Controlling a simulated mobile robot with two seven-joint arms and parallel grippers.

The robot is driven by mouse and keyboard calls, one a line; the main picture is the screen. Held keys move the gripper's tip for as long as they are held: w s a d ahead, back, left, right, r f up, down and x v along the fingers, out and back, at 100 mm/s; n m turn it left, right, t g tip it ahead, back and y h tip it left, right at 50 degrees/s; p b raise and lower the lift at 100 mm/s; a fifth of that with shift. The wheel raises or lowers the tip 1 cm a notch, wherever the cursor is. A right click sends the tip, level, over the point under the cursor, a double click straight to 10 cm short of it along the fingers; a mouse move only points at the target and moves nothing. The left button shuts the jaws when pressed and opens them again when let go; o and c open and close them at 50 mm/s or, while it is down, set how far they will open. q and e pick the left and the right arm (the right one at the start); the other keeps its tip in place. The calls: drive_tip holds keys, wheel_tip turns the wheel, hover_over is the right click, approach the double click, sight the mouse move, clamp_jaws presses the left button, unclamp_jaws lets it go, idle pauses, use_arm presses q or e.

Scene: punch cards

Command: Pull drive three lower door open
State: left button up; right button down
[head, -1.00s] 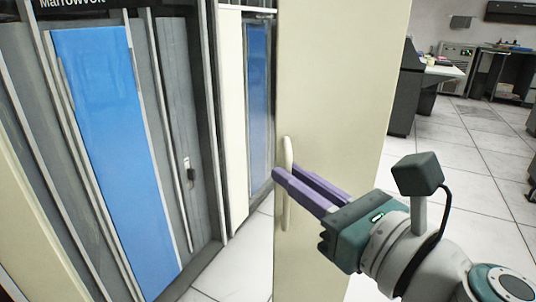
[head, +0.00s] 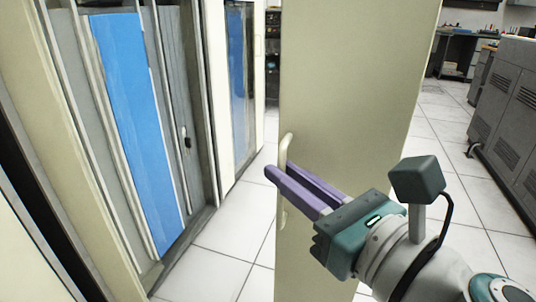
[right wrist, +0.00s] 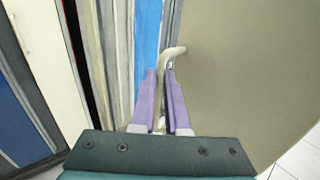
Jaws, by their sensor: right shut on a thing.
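The cream door (head: 360,90) stands swung out from the drive cabinet, upright and seen partly edge-on; it fills the right of the right wrist view (right wrist: 245,70). Its pale curved handle (head: 286,146) is near the door's free edge and also shows in the right wrist view (right wrist: 170,53). My right gripper (head: 280,170), with purple fingers, is shut on the handle, one finger on each side (right wrist: 160,74). The fingers hide part of the handle. The left gripper is not in view.
The open cabinet shows a tall blue panel (head: 140,120) between grey strips. A second blue panel (head: 240,75) stands beyond it. Clear white tiled floor (head: 235,235) lies between cabinet and door. A grey vented cabinet (head: 510,115) stands at the right.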

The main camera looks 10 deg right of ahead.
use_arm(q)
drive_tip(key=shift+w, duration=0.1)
use_arm(e)
drive_tip(key=shift+a+f, duration=0.15)
drive_tip(key=shift+a, duration=0.15)
drive_tip(key=c, duration=1.3)
unclamp_jaws()
drive_tip(key=shift+a, duration=0.15)
drive_tip(key=o, duration=0.3)
drive_tip(key=shift+a, duration=0.25)
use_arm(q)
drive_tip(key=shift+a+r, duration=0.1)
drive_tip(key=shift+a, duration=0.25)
use_arm(e)
drive_tip(key=shift+o, duration=0.3)
drive_tip(key=shift+d, duration=0.15)
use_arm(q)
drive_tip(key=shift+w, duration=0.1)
use_arm(e)
drive_tip(key=shift+w+d, duration=0.1)
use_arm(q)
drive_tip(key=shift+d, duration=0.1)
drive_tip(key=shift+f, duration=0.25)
use_arm(e)
drive_tip(key=v, duration=1)
